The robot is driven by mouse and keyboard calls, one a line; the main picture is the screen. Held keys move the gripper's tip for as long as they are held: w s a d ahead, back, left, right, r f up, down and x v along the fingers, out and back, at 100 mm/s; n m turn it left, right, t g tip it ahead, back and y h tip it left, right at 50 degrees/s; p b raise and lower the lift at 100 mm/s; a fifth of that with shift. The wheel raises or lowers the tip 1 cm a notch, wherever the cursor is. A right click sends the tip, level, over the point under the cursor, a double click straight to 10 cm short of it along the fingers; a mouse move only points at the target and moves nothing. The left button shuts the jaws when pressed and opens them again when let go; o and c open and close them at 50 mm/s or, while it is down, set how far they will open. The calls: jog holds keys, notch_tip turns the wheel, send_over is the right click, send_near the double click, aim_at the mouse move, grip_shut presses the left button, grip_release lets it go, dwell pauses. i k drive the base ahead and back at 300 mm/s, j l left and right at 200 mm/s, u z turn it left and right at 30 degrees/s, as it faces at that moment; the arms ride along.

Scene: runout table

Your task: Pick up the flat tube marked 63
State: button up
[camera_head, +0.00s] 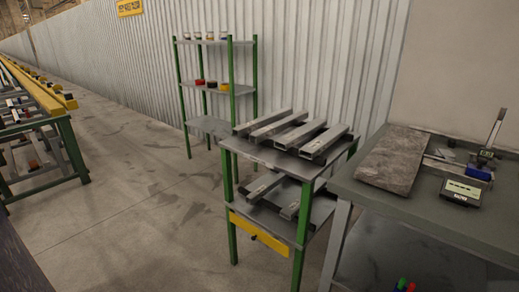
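Several grey metal tubes lie side by side on the top shelf of a green-framed rack (257,152). They include a left tube (262,122), a middle tube (300,134) with an open rectangular end, and a right tube (324,143). More tubes lie on the shelf below, including a lower left tube (264,187) and a lower right tube (292,208). Pale marks show near some tube ends, but they are too small to read, so I cannot tell which tube is marked 63. My gripper is not in view.
A grey bench (400,205) at the right holds a stone slab (397,158), a height gauge (492,135) and a small display (461,191). A green shelf unit (232,90) stands behind the rack. A yellow-railed table (50,108) is at the left. The floor between is clear.

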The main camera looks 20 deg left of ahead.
aim_at(287, 142)
jog(key=l+u, duration=0.55)
jog(key=u, duration=0.15)
jog(key=k+l+u, duration=0.1)
jog(key=l+u, duration=0.15)
jog(key=u, duration=0.15)
jog(key=k+l+u, duration=0.1)
jog(key=l, duration=0.3)
jog(key=k+l, duration=0.25)
jog(key=l, duration=0.15)
jog(key=k+l+u, duration=0.15)
jog(key=l, duration=0.25)
jog(key=i+j+z, duration=0.25)
jog(key=i+j, duration=0.15)
jog(key=j, duration=0.15)
jog(key=i+j+z, duration=0.2)
jog(key=i+j, duration=0.15)
jog(key=j, duration=0.3)
jog(key=i+j+z, duration=0.25)
jog(key=j, duration=0.4)
jog(key=i+j+z, duration=0.1)
jog(key=j, duration=0.3)
jog(key=i, duration=0.1)
